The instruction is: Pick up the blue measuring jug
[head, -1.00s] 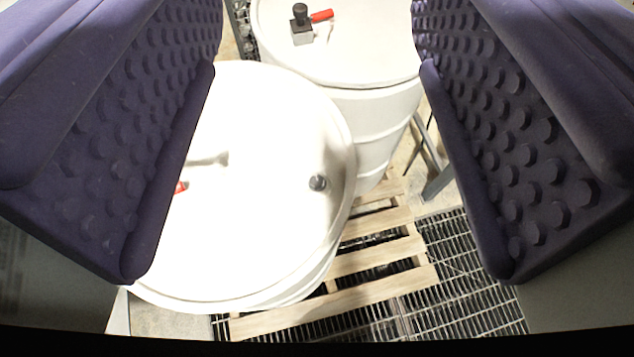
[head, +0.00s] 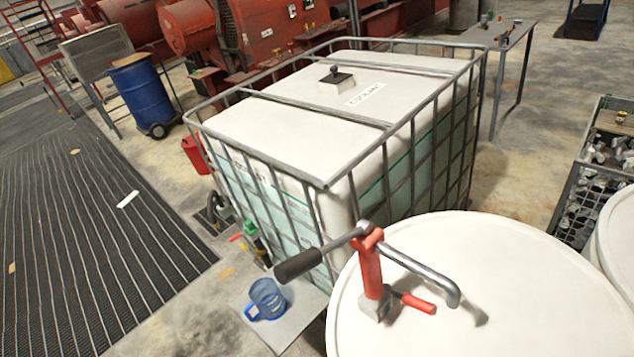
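The blue measuring jug (head: 267,298) is see-through and stands on a pale grey slab (head: 283,326) on the floor, at the lower left of the middle. It is beside the caged coolant tank and left of the white drum. It looks upright, with its handle towards the lower left. My gripper is not in the current view, so I cannot see its fingers or what is between them.
A caged coolant tank (head: 340,130) stands behind the jug, with a green-handled valve (head: 250,229) low on its side. A white drum (head: 490,300) with a red hand pump (head: 371,270) is close at right. Open floor and dark matting (head: 85,250) lie left.

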